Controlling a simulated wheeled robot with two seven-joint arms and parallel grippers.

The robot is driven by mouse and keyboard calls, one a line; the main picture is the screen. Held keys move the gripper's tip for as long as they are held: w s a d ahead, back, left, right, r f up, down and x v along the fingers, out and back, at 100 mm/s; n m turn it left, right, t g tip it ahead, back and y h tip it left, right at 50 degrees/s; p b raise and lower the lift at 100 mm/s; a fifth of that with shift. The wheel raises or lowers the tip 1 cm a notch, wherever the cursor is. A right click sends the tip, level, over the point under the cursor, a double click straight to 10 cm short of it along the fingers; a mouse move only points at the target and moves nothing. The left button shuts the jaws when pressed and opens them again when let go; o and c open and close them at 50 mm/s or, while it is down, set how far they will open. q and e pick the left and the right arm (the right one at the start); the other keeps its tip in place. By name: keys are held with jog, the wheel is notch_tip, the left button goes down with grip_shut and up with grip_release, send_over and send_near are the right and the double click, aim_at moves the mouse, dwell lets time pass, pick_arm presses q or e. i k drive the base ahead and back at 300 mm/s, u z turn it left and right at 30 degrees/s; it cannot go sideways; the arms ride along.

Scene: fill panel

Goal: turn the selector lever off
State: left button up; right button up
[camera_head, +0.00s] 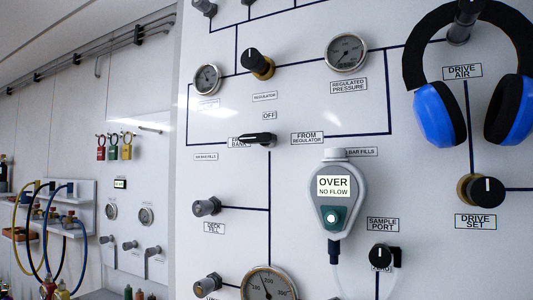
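The selector lever (257,139) is a black handle on the white panel, left of the middle of the head view. It lies about level, with its narrow end to the left, over part of the "FROM BANK" label (237,142). The "OFF" label (269,116) is just above the lever's hub. The "FROM REGULATOR" label (307,138) is to its right. Neither of my grippers shows in the head view.
A grey handheld meter (347,190) reading "OVER NO FLOW" hangs to the lower right. Blue ear defenders (438,114) hang at the right. A regulator knob (256,63) and gauge (346,52) are above. The panel around the lever looks clear.

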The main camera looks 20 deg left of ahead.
aim_at(264, 139)
jog(key=z, duration=2.75)
jog(key=k, duration=2.3)
jog(key=u, duration=2.45)
